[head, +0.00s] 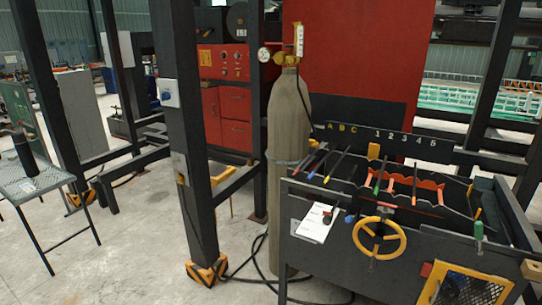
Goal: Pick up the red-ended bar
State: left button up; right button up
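Several thin dark bars with coloured ends lie across the top of a dark metal bench at the right of the head view. One bar (338,164) seems to have a red end at its near tip. Another bar (379,174) has a green end, and a further bar (414,184) seems to have a red or orange end. The ends are small, so I cannot tell for sure which bar is the red-ended one. Neither of my grippers is in view.
The bench (345,262) carries a yellow handwheel (379,238), a white sheet (316,222) and a board lettered A, B, C and 1 to 5 (390,137). A gas cylinder (289,170) and a dark post (185,130) stand left. A small table (35,184) is far left.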

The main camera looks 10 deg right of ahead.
aim_at(316, 150)
jog(key=u, duration=0.35)
jog(key=i, duration=1.95)
jog(key=z, duration=1.2)
jog(key=i, duration=1.1)
jog(key=z, duration=1.05)
